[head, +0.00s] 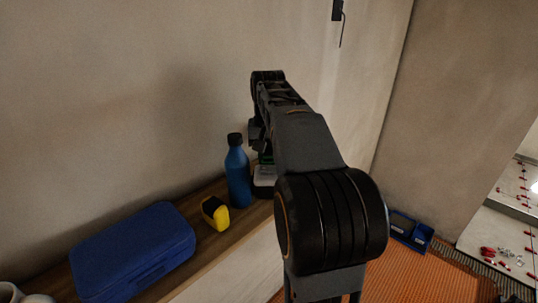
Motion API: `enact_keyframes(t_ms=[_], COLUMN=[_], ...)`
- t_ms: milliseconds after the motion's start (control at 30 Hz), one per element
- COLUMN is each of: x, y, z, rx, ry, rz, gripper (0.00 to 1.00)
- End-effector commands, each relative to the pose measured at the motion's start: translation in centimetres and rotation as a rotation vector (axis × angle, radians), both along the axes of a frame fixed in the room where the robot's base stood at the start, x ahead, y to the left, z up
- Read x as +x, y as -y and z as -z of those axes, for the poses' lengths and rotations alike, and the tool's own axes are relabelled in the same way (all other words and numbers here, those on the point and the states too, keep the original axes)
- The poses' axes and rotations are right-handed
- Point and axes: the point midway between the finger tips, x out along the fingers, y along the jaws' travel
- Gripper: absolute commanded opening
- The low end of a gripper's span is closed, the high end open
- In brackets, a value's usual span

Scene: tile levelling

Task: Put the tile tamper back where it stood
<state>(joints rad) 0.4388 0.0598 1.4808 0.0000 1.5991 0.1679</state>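My arm reaches up and away over the wooden shelf, toward the wall. My gripper (258,137) is at its far end, small and mostly hidden behind my own arm links; its fingers do not show clearly. Just below it, a device with a green part and a pale and dark body (264,176) stands on or just above the shelf, right of the blue bottle. It may be the tile tamper, but my arm covers much of it. I cannot tell whether my gripper holds it.
The shelf (205,246) also bears a blue bottle (238,172), a yellow and black tape measure (215,212), a blue case (132,250) and a white mug (12,294). Tiles with red clips (512,225) are at right.

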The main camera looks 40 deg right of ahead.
Motion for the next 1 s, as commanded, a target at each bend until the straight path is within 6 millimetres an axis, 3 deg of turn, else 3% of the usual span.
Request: enact_keyframes(t_ms=[300, 333, 567, 833, 1000], x=[0.0, 0.0, 0.0, 0.0, 0.1], y=[0.0, 0.0, 0.0, 0.0, 0.0], z=[0.2, 0.3, 0.2, 0.1, -1.5], rx=[-0.001, 0.000, 0.000, 0.000, -0.001], ry=[0.003, 0.000, 0.000, 0.000, 0.002], rz=[0.000, 0.000, 0.000, 0.000, 0.000], gripper=[0.00, 0.27, 0.49, 0.51, 0.51])
